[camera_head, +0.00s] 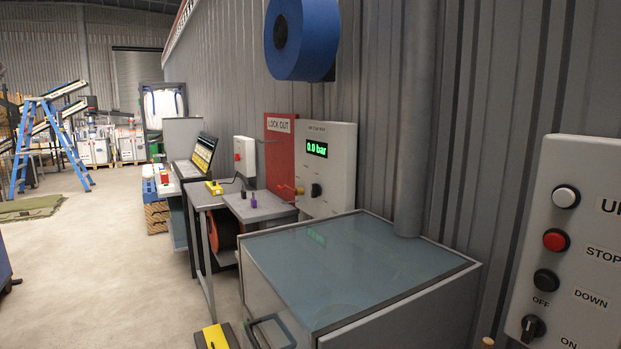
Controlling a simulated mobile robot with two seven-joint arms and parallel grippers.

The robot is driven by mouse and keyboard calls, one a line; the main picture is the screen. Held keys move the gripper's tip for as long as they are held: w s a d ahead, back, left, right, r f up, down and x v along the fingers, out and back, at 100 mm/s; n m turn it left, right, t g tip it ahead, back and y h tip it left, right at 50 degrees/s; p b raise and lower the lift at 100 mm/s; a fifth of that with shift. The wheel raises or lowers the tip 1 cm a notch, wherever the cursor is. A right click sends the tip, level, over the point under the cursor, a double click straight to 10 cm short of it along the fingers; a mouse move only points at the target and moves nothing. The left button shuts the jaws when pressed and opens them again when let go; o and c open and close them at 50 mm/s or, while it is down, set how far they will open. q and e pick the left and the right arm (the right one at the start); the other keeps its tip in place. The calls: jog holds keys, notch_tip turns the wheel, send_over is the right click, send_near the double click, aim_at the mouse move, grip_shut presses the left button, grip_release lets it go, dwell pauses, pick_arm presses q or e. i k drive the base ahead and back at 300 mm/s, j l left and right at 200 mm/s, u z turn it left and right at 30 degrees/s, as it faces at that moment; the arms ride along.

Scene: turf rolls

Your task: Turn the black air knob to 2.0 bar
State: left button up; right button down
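The black air knob (316,190) is on the front of a pale grey air panel (340,165) on the corrugated wall. Above the knob, a green digital display (317,148) reads 0.0 bar. A red and brass-coloured valve or fitting (289,190) sticks out at the panel's left side. Neither of my grippers is in view.
A glass-topped cabinet (440,283) stands in front of the panel, with a vertical grey pipe (414,120) behind it. A control box (590,240) with buttons and a switch is at the near right. A small bench (262,212) stands left of the panel. Open floor (120,270) lies to the left.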

aim_at(316, 190)
jog(key=z, duration=0.55)
jog(key=i+j+z, duration=0.1)
jog(key=z, duration=0.25)
jog(key=j+z, duration=1.15)
jog(key=j, duration=0.75)
jog(key=k+j+z, duration=0.1)
jog(key=j, duration=0.4)
jog(key=k+j, duration=0.1)
jog(key=j, duration=0.35)
jog(key=k+j, duration=0.1)
jog(key=j, duration=0.35)
jog(key=z, duration=0.05)
